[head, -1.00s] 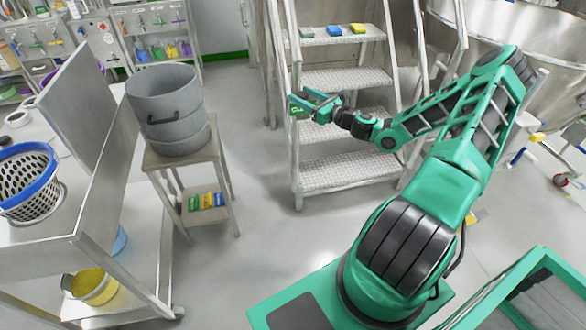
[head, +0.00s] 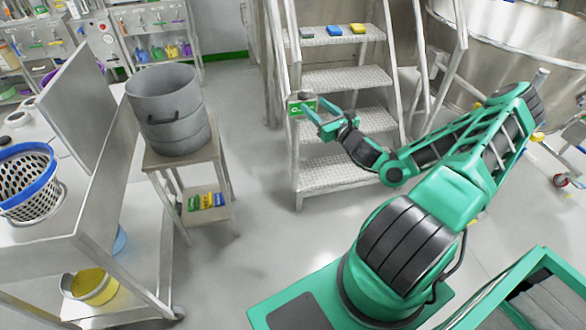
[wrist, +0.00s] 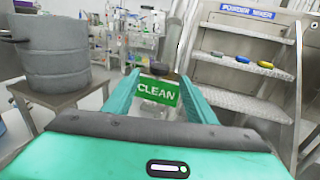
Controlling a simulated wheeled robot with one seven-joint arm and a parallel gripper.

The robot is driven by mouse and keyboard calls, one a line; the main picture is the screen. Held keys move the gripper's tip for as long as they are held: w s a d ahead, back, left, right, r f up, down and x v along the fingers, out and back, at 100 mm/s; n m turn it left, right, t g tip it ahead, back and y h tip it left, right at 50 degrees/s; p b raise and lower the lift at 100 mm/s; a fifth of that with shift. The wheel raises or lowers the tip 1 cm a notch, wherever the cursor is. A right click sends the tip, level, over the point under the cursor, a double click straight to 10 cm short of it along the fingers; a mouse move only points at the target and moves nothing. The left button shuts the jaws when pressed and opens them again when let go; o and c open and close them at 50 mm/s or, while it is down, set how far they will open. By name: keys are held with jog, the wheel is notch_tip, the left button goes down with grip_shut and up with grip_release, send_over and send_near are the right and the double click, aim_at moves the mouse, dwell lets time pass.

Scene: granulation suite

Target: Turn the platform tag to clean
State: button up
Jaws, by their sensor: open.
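The platform tag (head: 304,106) is a small green plate on the left rail of the steps. In the wrist view the tag (wrist: 158,92) faces me, upright, and reads CLEAN in white letters. A dark rounded knob shows just above it. My gripper (head: 317,117) is just right of and in front of the tag in the head view. Its two green fingers are spread apart, with nothing held between them. In the wrist view the tag appears framed between the fingertips, beyond them; the exact gap is hard to tell.
The metal steps (head: 345,80) carry grey, blue and yellow blocks on an upper tread. A sign above reads POWDER MIXER (wrist: 247,14). A grey drum (head: 168,108) stands on a small table at left. A large steel vessel (head: 500,45) is at back right. The middle floor is clear.

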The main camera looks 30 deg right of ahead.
jog(key=s+a+f+n+g+y, duration=0.1)
jog(key=s+a+n+g+y, duration=0.1)
jog(key=a+n+y, duration=0.35)
jog(key=s+a+f+n+g+y, duration=0.2)
jog(key=a+n, duration=0.5)
jog(key=a, duration=0.1)
jog(key=s+a+f+n+g, duration=0.1)
jog(key=s+f+n+g, duration=0.1)
jog(key=s+n+g, duration=0.2)
jog(key=s+a+f+n+g, duration=0.2)
jog(key=s+n+g, duration=0.3)
jog(key=s+n, duration=0.1)
jog(key=shift+s+a+n, duration=0.3)
jog(key=shift+s+n, duration=0.05)
jog(key=shift+s, duration=0.1)
jog(key=shift+h, duration=0.25)
jog(key=s+d+r+n+g+h, duration=0.2)
jog(key=s+d+r+n+h, duration=0.1)
jog(key=s+r, duration=0.7)
jog(key=s+d+r+n+g+h, duration=0.3)
jog(key=s+d+r, duration=0.2)
jog(key=s+r, duration=0.5)
jog(key=s, duration=0.2)
jog(key=shift+s+d+r+h, duration=0.15)
jog(key=shift+s+d+h, duration=0.15)
jog(key=shift+d+h, duration=0.1)
